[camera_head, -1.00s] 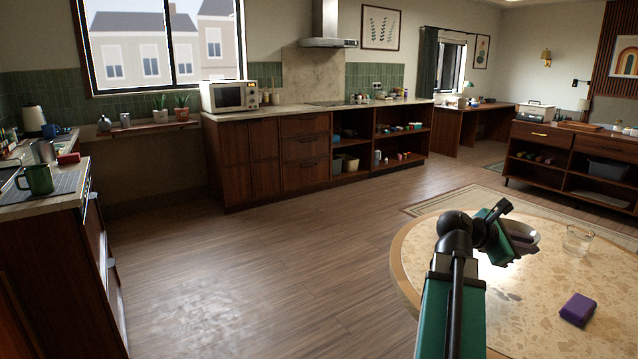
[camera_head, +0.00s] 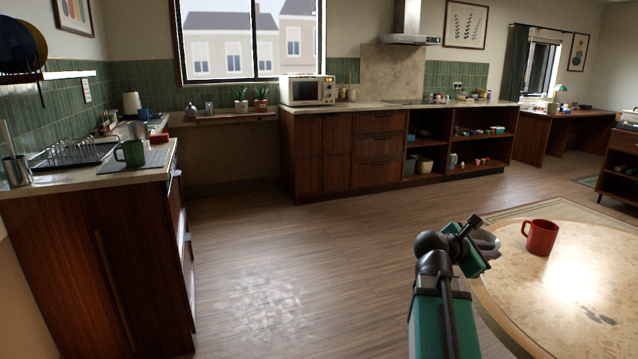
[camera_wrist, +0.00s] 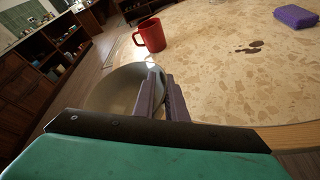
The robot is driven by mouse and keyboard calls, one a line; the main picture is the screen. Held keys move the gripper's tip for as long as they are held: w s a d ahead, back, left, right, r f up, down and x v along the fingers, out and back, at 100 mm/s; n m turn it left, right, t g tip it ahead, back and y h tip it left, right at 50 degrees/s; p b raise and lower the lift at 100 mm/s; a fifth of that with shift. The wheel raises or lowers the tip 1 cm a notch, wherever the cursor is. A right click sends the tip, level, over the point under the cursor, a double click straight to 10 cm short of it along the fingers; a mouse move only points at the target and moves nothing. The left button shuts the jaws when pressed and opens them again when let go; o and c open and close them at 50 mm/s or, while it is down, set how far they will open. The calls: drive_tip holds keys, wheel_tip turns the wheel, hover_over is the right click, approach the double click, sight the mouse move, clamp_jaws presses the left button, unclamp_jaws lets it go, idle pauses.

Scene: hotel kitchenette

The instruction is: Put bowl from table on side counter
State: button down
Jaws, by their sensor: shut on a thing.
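My gripper (camera_wrist: 163,92) is shut on the rim of a pale grey bowl (camera_wrist: 112,92), which hangs tilted at the table's edge in the wrist view. In the head view the bowl (camera_head: 487,241) is partly hidden behind my gripper and arm. The round table (camera_head: 560,300) has a speckled top and a wood rim. Two counters show in the head view: one at the left (camera_head: 110,180) with a dish rack, and a long one along the back wall (camera_head: 370,106). I cannot tell which is the side counter.
A red mug (camera_head: 541,237) stands on the table near the bowl. A purple block (camera_wrist: 296,16) lies farther off. The left counter holds a dish rack (camera_head: 75,153) and a green mug (camera_head: 131,152). A microwave (camera_head: 307,90) stands on the back counter. The floor (camera_head: 300,250) between is clear.

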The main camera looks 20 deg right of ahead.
drive_tip(key=w+a+f+n+t+y+b, duration=0.25)
drive_tip(key=w+a+n+t+y, duration=0.4)
drive_tip(key=a, duration=0.85)
drive_tip(key=w+a+f+n+t+y+b, duration=0.1)
drive_tip(key=w+a+f+n, duration=0.25)
drive_tip(key=w+a, duration=0.9)
drive_tip(key=w+a+f+n+t+y+b, duration=0.1)
drive_tip(key=w+a+f+n+t+y, duration=0.4)
drive_tip(key=a, duration=1.3)
wheel_tip(320, 180, up, 28)
drive_tip(key=w+a+g+y+p, duration=0.1)
drive_tip(key=a+p, duration=0.1)
drive_tip(key=p, duration=2.1)
drive_tip(key=shift+w+f+n+p, duration=0.2)
drive_tip(key=shift+w+n+p, duration=0.1)
drive_tip(key=shift+w+n, duration=0.1)
drive_tip(key=shift+s, duration=0.15)
